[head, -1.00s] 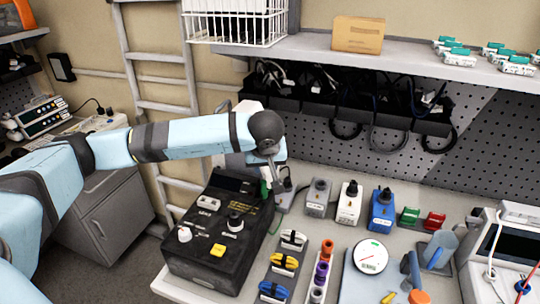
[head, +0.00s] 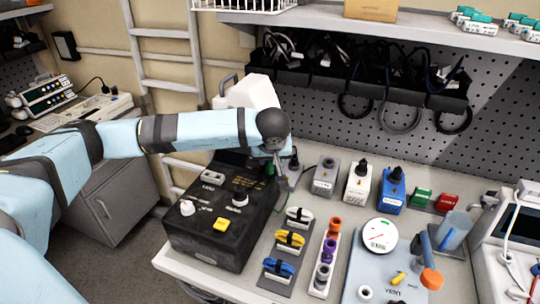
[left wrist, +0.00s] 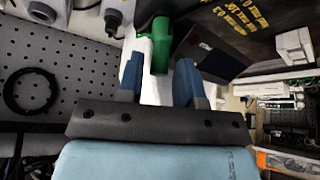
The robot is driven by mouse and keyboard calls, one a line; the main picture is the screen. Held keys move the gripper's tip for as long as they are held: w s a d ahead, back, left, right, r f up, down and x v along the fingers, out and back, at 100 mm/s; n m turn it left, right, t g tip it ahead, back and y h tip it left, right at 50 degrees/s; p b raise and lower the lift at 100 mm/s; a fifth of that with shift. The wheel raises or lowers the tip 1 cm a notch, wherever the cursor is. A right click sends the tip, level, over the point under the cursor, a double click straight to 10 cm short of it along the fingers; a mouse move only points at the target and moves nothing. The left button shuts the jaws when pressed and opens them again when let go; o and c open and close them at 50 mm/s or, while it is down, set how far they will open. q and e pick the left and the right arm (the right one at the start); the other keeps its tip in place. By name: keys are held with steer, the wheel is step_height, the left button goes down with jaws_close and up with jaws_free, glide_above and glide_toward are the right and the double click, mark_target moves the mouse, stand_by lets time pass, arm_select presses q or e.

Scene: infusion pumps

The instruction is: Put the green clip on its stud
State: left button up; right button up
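My left gripper (head: 281,178) is over the back right corner of the black box, pointing down. In the left wrist view its two blue fingers (left wrist: 159,80) are apart. A green piece (left wrist: 161,45), apparently the green clip, shows between and beyond their tips, with gaps at the sides. In the head view the green piece (head: 270,168) is a small patch beside the fingers, partly hidden by the gripper. Which stud belongs to it cannot be told. Another green block (head: 421,197) stands at the right beside a red block (head: 447,203). My right gripper is not in view.
The black box (head: 205,240) with knobs and a yellow button fills the bench's left end. Grey, white and blue devices (head: 391,190) stand in a row to the right. Coiled cables (head: 290,238), a tube rack (head: 325,262) and a tray (head: 360,270) are in front.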

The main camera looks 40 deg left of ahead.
arm_select(q)
steer(key=shift+r, duration=0.1)
steer(key=shift+c, duration=0.2)
jaws_close()
step_height(320, 180, up, 5)
steer(key=shift+p, duration=1.2)
